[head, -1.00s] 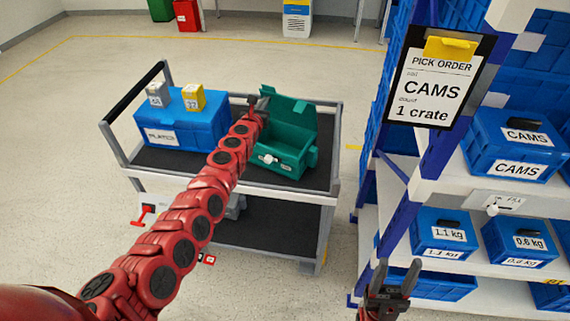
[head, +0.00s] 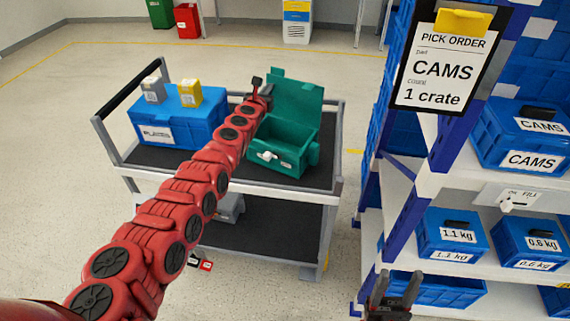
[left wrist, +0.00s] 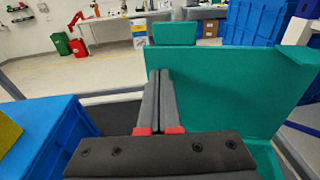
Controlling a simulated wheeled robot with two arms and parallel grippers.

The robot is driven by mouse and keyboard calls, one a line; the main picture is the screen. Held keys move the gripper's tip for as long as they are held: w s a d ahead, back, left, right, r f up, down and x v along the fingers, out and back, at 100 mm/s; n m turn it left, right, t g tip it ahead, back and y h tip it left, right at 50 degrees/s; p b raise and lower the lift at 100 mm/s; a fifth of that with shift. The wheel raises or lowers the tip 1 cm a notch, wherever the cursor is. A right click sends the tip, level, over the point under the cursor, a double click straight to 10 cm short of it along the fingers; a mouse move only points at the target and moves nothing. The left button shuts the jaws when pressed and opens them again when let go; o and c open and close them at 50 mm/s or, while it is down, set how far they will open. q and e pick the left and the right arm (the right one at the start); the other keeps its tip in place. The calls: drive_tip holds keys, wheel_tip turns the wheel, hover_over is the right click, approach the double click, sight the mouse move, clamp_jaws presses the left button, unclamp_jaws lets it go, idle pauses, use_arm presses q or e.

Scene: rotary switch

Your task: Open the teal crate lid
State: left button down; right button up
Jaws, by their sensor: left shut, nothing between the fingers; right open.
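The teal crate (head: 283,155) stands on the cart's top shelf, with a white latch on its front. Its teal lid (head: 297,95) is raised, standing up at the back and leaning a little, and the inside shows. In the left wrist view the lid (left wrist: 235,90) stands upright in front of the fingers. My left gripper (head: 259,84) is shut and empty, at the left edge of the lid; whether it touches cannot be told. Its closed fingers show in the left wrist view (left wrist: 160,85). My right gripper (head: 395,285) is open and empty by the shelf rack.
The cart (head: 235,170) also carries a blue crate (head: 180,125) with a grey box (head: 152,90) and a yellow box (head: 190,93) on top. A rack (head: 425,180) with several blue crates and a pick order sign (head: 441,65) stands at right.

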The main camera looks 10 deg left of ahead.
idle(0.3)
use_arm(q)
drive_tip(key=s+a+r+p, duration=0.1)
drive_tip(key=s+p, duration=0.7)
drive_tip(key=p, duration=0.9)
drive_tip(key=shift+s+r, duration=0.3)
drive_tip(key=shift+s, duration=0.05)
idle(0.5)
drive_tip(key=shift+f, duration=0.1)
